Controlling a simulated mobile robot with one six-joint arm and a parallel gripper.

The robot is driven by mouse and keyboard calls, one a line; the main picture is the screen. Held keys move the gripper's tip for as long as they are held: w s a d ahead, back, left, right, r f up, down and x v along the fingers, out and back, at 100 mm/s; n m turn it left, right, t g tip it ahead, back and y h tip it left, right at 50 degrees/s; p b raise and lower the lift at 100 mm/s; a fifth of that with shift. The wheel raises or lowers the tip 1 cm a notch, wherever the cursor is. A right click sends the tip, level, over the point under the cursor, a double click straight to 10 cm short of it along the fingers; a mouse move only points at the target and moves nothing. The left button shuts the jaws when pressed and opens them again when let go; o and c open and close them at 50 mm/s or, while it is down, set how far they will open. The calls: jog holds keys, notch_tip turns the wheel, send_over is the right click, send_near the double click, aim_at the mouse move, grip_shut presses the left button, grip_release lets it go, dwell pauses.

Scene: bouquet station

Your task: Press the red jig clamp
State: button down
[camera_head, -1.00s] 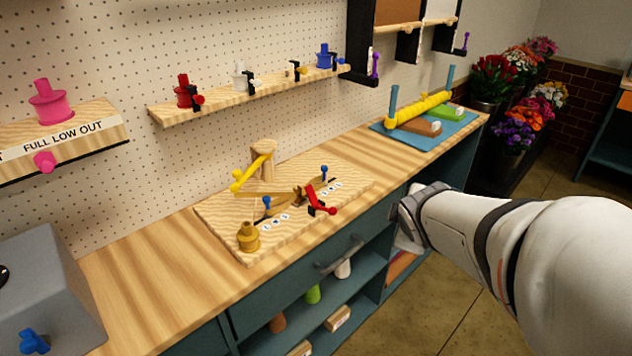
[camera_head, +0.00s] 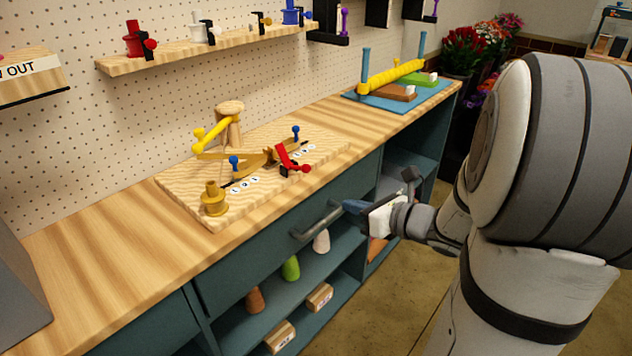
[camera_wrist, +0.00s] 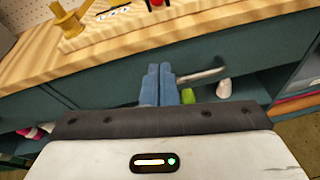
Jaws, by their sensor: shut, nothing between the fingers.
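The red jig clamp (camera_head: 287,157) sits on the front right part of a wooden jig board (camera_head: 185,185) on the bench. Its red lever slants down toward a red knob at the board's front edge. In the wrist view only a small red piece of the clamp (camera_wrist: 156,3) shows at the top edge. My gripper (camera_head: 343,206) is in front of the bench, below the top's level, beside the drawer handle and apart from the clamp. In the wrist view its two blue fingers (camera_wrist: 158,72) are together with nothing between them.
The grey drawer handle (camera_head: 317,222) sticks out close to my fingers. On the board stand a yellow lever (camera_head: 210,134), blue pegs (camera_head: 234,163) and a brass post (camera_head: 214,198). A blue mat (camera_head: 405,97) with a yellow roller lies farther right.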

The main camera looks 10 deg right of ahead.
jog(key=w+a+p, duration=0.2)
jog(key=w+a, duration=0.3)
jog(key=w, duration=0.5)
jog(key=shift+a+r, duration=0.2)
jog(key=shift+a, duration=0.2)
